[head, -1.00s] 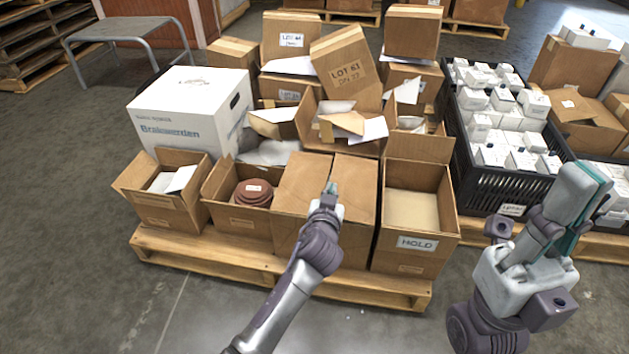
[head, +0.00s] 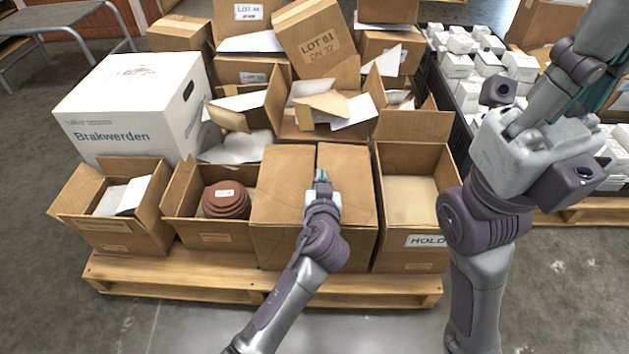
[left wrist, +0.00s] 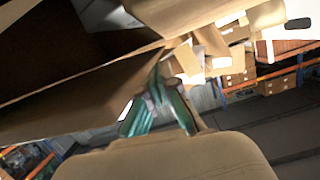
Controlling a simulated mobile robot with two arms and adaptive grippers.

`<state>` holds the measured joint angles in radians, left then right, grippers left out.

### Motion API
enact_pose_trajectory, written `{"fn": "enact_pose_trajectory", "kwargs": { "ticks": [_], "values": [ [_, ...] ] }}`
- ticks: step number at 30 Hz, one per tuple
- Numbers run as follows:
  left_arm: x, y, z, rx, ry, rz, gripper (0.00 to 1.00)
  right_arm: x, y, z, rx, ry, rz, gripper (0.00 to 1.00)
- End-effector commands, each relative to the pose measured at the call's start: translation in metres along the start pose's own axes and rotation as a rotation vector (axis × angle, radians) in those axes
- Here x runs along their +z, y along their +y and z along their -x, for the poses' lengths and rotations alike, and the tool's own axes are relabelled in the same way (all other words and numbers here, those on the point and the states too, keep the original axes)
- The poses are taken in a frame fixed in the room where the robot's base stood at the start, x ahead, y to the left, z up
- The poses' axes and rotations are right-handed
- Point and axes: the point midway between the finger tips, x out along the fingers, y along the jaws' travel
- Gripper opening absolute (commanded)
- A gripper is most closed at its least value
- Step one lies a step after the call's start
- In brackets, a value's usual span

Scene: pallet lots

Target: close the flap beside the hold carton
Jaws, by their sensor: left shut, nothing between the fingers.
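The hold carton (head: 412,253) stands open at the pallet's front right, with its back flap (head: 415,126) upright. The brown carton (head: 280,230) directly left of it has two top flaps folded over, with a narrow gap between them. Its right flap (head: 350,185) lies nearly flat on the hold carton's side. My left gripper (head: 321,178) is shut and empty at this gap, above the carton top; contact cannot be told. Its teal fingers (left wrist: 158,100) show in the left wrist view near brown cardboard. My right gripper (head: 590,70) is raised at the right, its fingertips cut off or hidden.
An open carton with brown discs (head: 226,200) and another open carton (head: 120,215) stand to the left on the pallet (head: 200,280). A white box (head: 130,115) and stacked cartons are behind. A black crate (head: 462,128) of white boxes is at right. Floor in front is clear.

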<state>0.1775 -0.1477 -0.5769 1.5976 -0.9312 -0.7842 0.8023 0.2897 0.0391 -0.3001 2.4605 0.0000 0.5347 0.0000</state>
Motion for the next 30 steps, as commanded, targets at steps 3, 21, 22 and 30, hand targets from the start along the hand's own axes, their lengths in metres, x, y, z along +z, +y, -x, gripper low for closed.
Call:
{"fn": "enact_pose_trajectory", "kwargs": {
  "ticks": [3,21,22,30],
  "values": [
    [0.005,0.003,0.001,0.000,0.001,0.000,0.00,-0.003,-0.001,-0.002,-0.005,0.015,0.002,0.00],
    [0.023,0.002,-0.003,0.027,-0.001,0.116,0.00,-0.012,-0.004,-0.007,-0.022,0.061,0.008,0.00],
    [0.022,0.002,-0.003,0.030,0.000,0.124,0.00,-0.013,-0.004,-0.009,-0.023,0.062,0.008,0.00],
    [0.021,0.004,-0.001,0.033,-0.004,0.128,0.00,-0.012,-0.004,-0.010,-0.022,0.059,0.008,0.00]
  ]
}}
